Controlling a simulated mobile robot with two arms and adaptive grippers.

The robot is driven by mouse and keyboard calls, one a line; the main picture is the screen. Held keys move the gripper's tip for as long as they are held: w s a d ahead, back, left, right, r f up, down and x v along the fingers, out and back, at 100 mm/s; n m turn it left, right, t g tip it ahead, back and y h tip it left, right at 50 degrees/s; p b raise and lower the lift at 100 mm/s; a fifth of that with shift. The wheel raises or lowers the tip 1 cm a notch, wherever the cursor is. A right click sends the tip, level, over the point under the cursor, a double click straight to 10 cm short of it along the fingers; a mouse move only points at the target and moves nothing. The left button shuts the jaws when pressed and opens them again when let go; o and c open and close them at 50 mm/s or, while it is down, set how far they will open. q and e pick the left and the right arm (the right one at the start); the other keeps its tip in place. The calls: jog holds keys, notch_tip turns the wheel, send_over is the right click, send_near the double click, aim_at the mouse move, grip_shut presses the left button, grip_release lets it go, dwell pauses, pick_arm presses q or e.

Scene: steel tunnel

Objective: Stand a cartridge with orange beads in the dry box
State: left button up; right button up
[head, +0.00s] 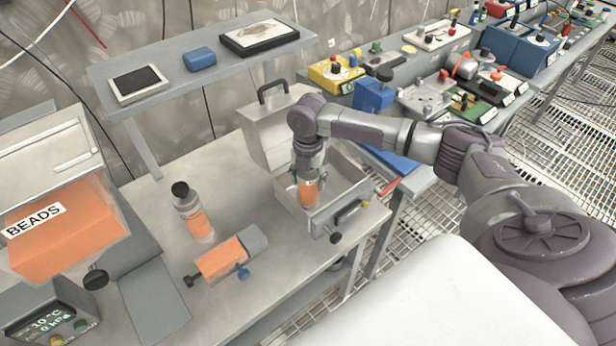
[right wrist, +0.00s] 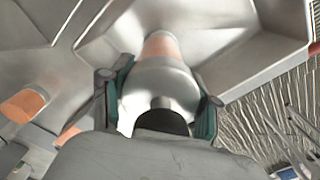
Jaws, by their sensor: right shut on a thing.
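My right gripper (head: 309,168) reaches down over the open metal dry box (head: 348,181) and is shut on a cartridge with orange beads (head: 308,193). The held cartridge is about upright, its lower part within the box walls. I cannot tell whether it touches the floor. In the right wrist view, the fingers (right wrist: 160,100) grip the clear cartridge (right wrist: 160,50) near its dark cap, with the orange band beyond. Another capped cartridge with orange beads (head: 197,220) stands on the bench to the left. My left gripper is not in view.
A grey panel with a black handle (head: 270,130) stands behind the box. An orange and grey piece with knobs (head: 225,260) lies on the bench (head: 165,215). A hopper labelled BEADS (head: 65,230) is at left. A crowded side bench (head: 420,165) is at right.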

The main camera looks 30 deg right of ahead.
jog(key=o, duration=1.5)
jog(key=shift+f, duration=0.1)
jog(key=shift+c, duration=0.2)
notch_tip(320, 180, up, 12)
jog(key=shift+r+b, duration=0.2)
jog(key=shift+b, duration=0.9)
jog(key=shift+a+f, duration=0.1)
